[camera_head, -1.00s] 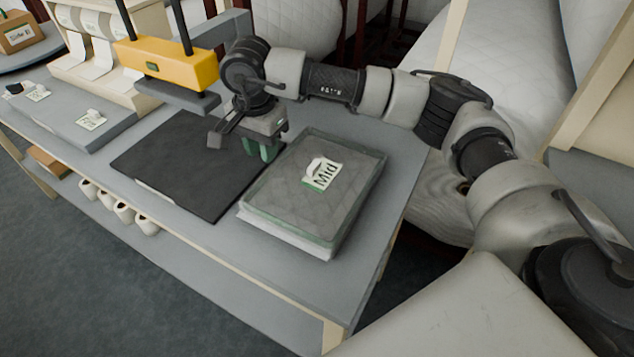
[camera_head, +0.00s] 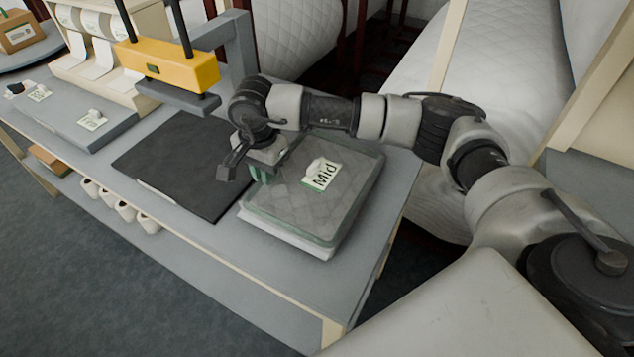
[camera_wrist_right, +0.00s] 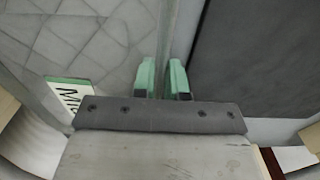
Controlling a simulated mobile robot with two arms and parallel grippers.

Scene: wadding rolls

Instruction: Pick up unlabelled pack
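A flat, quilted grey pack (camera_head: 300,205) with a clear greenish cover lies on the right part of the table, with a white layer under it. A white "Mid" card (camera_head: 321,174) with a small white tuft is on its top; the card also shows in the right wrist view (camera_wrist_right: 68,95). I see no pack there without a card. My right gripper (camera_head: 262,175) points down at the pack's left edge, beside the black mat. In the right wrist view its green fingers (camera_wrist_right: 162,80) stand apart, with a gap between them; whether they touch the pack is unclear. My left gripper is out of view.
A black mat (camera_head: 180,165) lies left of the pack, under a yellow press-like head (camera_head: 168,66) on a post. Further left are a grey slab (camera_head: 85,125) with cards and a rack of white rolls (camera_head: 95,50). The table's front strip is clear.

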